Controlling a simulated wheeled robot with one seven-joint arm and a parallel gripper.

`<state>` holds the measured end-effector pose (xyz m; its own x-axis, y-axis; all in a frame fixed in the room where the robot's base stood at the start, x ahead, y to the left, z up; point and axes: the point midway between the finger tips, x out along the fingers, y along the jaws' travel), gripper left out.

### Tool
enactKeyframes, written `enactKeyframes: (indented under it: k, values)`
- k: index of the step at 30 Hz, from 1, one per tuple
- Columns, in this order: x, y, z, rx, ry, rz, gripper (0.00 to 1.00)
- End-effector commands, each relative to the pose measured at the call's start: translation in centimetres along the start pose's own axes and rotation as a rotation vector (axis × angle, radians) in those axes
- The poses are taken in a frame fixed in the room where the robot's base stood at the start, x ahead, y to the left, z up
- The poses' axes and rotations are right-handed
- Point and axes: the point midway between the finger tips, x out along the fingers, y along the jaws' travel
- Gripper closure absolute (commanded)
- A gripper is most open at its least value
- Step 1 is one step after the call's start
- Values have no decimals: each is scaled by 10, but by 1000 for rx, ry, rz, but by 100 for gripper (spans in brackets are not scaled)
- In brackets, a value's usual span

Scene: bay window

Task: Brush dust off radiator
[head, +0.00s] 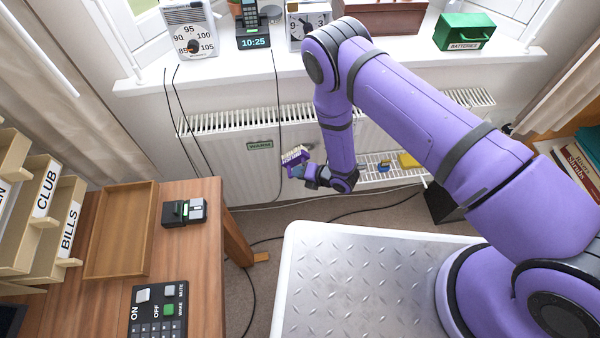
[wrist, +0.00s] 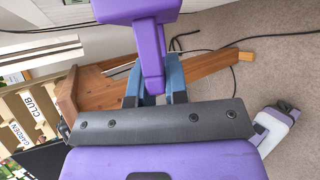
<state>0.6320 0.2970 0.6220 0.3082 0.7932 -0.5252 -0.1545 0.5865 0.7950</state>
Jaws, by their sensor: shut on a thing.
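The white radiator (head: 222,150) stands under the window sill, with a slatted top grille and a green label reading WARM. My gripper (head: 299,171) is in front of it, just right of the label. My gripper is shut on a purple brush (head: 290,160) with pale bristles facing up. In the wrist view the blue fingers (wrist: 154,88) clasp the brush's purple handle (wrist: 149,55). The bristles are hidden there. I cannot tell whether the brush touches the radiator. No dust can be made out at this size. My arm hides part of the radiator's middle.
The sill (head: 225,72) holds a scale, a phone, a timer, a planter and a green batteries box (head: 463,32). Cables hang over the radiator's left part. A yellow block (head: 408,160) lies at the lower grille. A wooden desk (head: 205,240) stands at left.

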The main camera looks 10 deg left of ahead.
Motion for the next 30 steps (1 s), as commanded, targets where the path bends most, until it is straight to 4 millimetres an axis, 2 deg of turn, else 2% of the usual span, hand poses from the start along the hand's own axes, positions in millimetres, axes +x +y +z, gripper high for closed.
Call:
enactKeyframes:
  k: [30]
  values:
    - [7,0,12,0,0,0,100]
